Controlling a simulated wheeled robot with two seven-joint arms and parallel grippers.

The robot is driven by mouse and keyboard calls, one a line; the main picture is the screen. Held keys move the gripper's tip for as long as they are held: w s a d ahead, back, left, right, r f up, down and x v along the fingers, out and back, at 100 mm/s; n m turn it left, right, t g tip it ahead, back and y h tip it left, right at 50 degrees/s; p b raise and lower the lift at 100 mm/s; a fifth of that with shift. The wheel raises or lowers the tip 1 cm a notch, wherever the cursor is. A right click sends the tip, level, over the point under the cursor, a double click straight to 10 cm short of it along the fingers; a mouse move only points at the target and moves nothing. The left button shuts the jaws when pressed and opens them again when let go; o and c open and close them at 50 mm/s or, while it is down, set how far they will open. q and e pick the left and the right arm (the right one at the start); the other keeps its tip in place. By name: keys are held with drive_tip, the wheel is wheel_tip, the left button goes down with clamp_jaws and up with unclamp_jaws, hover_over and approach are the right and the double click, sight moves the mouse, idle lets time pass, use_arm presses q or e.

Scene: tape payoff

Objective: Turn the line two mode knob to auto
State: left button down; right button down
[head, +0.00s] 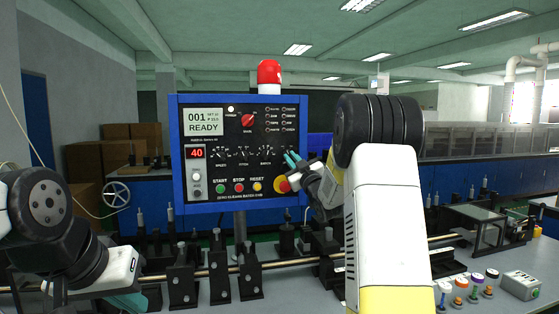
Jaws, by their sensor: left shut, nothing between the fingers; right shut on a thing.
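A blue-framed control panel (180,130) stands at the centre. A red rotary knob (248,120) is on its upper part, its pointer tilted. A row of small dark dials (243,154) runs below it. No label readable here names line two. My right gripper (291,158) is at the right end of that dial row. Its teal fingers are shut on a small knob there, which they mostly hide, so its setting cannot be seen. My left gripper (134,302) is low at the left, shut and empty, away from the panel.
A red emergency button (283,185) sits just below my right fingers. Start, stop and reset buttons (239,187) line the panel's lower edge. A red beacon (269,75) tops it. Black fixtures with a long rod (290,262) cross the bench below. Coloured knobs (474,284) stand at right.

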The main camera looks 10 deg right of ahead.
drive_tip(key=shift+r+n+y, duration=0.25)
drive_tip(key=shift+n+y, duration=0.15)
drive_tip(key=shift+n, duration=0.4)
drive_tip(key=c, duration=1.5)
unclamp_jaws()
drive_tip(key=shift+d, duration=0.1)
drive_tip(key=shift+w+f, duration=0.1)
drive_tip(key=v, duration=0.7)
drive_tip(key=shift+s, duration=0.45)
